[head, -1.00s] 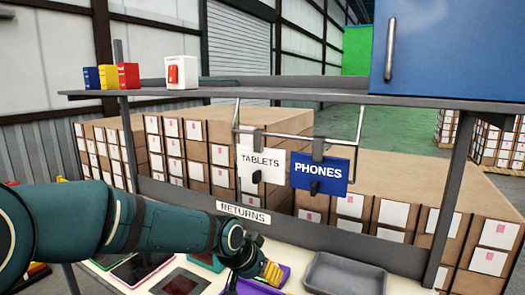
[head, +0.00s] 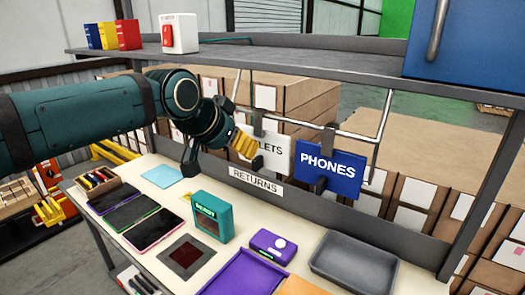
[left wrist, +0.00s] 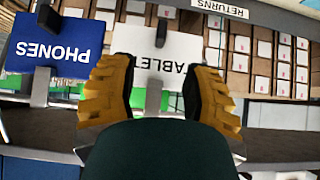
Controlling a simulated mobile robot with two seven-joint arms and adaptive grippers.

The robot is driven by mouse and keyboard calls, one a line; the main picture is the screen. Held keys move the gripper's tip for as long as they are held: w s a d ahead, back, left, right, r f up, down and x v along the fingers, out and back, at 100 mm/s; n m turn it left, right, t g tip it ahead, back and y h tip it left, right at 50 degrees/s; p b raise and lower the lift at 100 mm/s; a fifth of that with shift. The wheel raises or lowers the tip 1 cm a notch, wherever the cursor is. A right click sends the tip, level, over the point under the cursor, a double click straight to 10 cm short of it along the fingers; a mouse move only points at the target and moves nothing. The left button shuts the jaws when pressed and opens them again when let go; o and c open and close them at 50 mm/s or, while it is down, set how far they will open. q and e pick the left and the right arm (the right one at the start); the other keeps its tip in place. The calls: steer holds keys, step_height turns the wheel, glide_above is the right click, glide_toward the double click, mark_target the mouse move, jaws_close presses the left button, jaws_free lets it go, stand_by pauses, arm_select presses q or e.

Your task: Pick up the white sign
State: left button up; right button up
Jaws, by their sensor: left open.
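The white sign (head: 275,153) hangs by a dark clip from a metal rail under the shelf. Its left part is hidden behind my left gripper in the head view, and only "LETS" shows. My left gripper (head: 246,146) has yellow fingers and is at the sign's left side. In the left wrist view the white sign (left wrist: 166,48), upside down and reading "TABLET", lies beyond and between the open yellow fingers (left wrist: 160,85). I cannot tell whether they touch it. The blue PHONES sign (head: 330,172) hangs just right of it. My right gripper is not in view.
The shelf (head: 330,62) runs above the signs, with a blue cabinet (head: 465,45) at its right. The bench below holds tablets (head: 153,230), a teal box (head: 210,215), a purple tray (head: 245,275) and a grey tray (head: 355,262). A RETURNS label (head: 256,181) is below the sign.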

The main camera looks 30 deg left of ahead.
mark_target(256, 159)
arm_select(q)
steer(key=x, duration=1)
jaws_close()
